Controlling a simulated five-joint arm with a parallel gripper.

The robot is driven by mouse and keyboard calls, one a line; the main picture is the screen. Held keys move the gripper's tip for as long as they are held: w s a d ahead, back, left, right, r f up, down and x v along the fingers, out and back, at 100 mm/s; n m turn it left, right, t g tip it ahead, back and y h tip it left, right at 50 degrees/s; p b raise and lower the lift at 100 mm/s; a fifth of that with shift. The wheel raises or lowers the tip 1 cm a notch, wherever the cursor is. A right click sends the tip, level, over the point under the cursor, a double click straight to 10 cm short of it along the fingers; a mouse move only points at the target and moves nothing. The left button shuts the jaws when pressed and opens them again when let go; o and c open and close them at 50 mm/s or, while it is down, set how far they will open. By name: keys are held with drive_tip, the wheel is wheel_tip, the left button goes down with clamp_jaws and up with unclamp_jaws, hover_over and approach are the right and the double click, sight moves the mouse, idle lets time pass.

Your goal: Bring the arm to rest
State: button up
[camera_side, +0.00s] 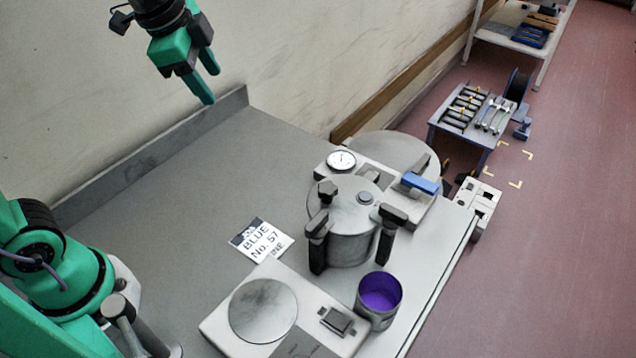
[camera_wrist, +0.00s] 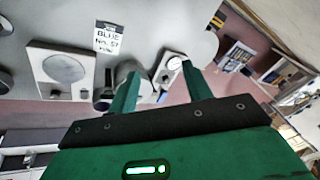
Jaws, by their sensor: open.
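My gripper (camera_side: 210,84) has green fingers and is raised high over the back left of the grey bench (camera_side: 185,215), near the wall. Its fingers are apart with nothing between them. In the wrist view, the two green fingers of my gripper (camera_wrist: 160,88) also stand apart and empty. The fingers touch nothing in the side view. Part of my green arm shows at the left edge of the side view.
A lidded metal pot (camera_side: 345,225) with black clamps stands on the bench. Beside it are a purple-lined cup (camera_side: 380,292), a plate device (camera_side: 263,310), a label card (camera_side: 262,240) and a unit with a dial (camera_side: 341,161) and blue handle. The bench's back left is clear.

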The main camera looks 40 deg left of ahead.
drive_tip(key=s+a+f+n, duration=0.2)
drive_tip(key=s+n, duration=0.3)
drive_tip(key=s+a+f+n+t, duration=0.1)
drive_tip(key=s+a+f+n, duration=0.1)
drive_tip(key=s+n, duration=0.3)
drive_tip(key=shift+s+n+t, duration=0.3)
drive_tip(key=shift+s+n, duration=0.05)
drive_tip(key=shift+n, duration=0.05)
drive_tip(key=shift+w, duration=0.1)
idle(4.0)
drive_tip(key=w+d+r+g, duration=0.1)
drive_tip(key=w+d, duration=0.2)
drive_tip(key=w, duration=0.4)
drive_tip(key=w+d+n+g, duration=0.1)
drive_tip(key=w+d, duration=0.2)
drive_tip(key=w, duration=0.3)
drive_tip(key=w+d+r+g, duration=0.1)
drive_tip(key=w+d, duration=0.3)
drive_tip(key=w, duration=0.3)
drive_tip(key=w+d+f, duration=0.4)
drive_tip(key=f, duration=0.1)
drive_tip(key=w+d+f+n+g, duration=0.1)
drive_tip(key=w+d+f, duration=0.3)
drive_tip(key=d+f, duration=0.1)
drive_tip(key=w+d+f+g, duration=0.1)
drive_tip(key=w+d+f, duration=0.3)
drive_tip(key=d+f, duration=0.1)
drive_tip(key=shift+w+f+n, duration=0.2)
drive_tip(key=shift+f+n, duration=0.05)
drive_tip(key=shift+n, duration=0.15)
